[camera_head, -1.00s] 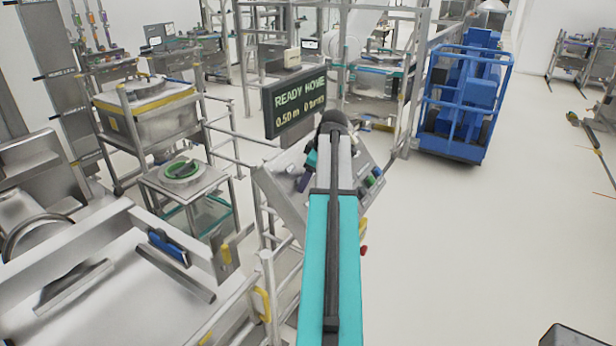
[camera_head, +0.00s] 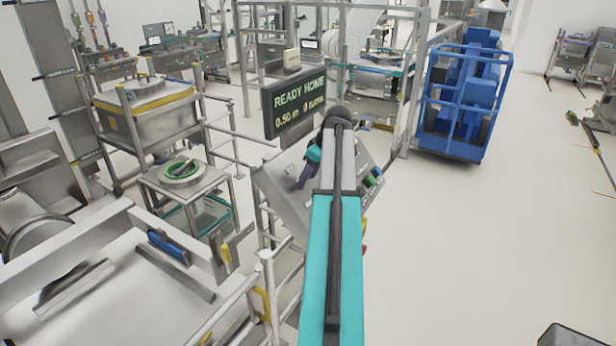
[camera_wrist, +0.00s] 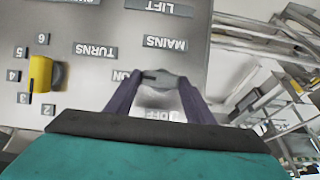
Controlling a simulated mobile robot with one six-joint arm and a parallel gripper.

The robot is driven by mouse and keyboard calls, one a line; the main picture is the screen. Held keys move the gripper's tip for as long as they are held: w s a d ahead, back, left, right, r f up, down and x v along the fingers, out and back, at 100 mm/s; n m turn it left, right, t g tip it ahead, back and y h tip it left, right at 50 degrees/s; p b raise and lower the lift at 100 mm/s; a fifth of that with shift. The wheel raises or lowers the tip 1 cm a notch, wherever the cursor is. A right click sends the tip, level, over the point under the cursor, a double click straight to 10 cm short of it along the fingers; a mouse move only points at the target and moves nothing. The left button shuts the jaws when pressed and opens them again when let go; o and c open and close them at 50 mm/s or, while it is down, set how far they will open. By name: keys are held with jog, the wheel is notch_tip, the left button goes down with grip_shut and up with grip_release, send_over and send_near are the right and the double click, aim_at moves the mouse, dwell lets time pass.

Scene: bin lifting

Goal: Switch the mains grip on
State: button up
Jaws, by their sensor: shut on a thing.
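The mains grip (camera_wrist: 166,82) is a small grey knob on the sloped console panel (camera_head: 283,200). In the wrist view it sits below the upside-down MAINS label (camera_wrist: 165,43). My gripper (camera_wrist: 160,82) has its two purple fingers on either side of the grip and is shut on it. A dark mark on the grip lies at its left, towards the partly covered ON label (camera_wrist: 120,75). The OFF label (camera_wrist: 163,115) shows between the fingers. In the head view, my arm hides much of the panel and the grip cannot be made out.
A yellow turns knob (camera_wrist: 42,74) with numbers around it is left of the gripper in the wrist view. A display (camera_head: 298,104) above the console reads READY HOME, 0.50 m, 0 turns. Rails (camera_head: 268,285) stand left of my arm.

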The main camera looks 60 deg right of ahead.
jog(key=o, duration=1.1)
jog(key=shift+c, duration=0.2)
jog(key=shift+r, duration=0.1)
jog(key=b+v, duration=0.4)
jog(key=v, duration=0.9)
jog(key=shift+r, duration=0.3)
jog(key=shift+s, duration=0.1)
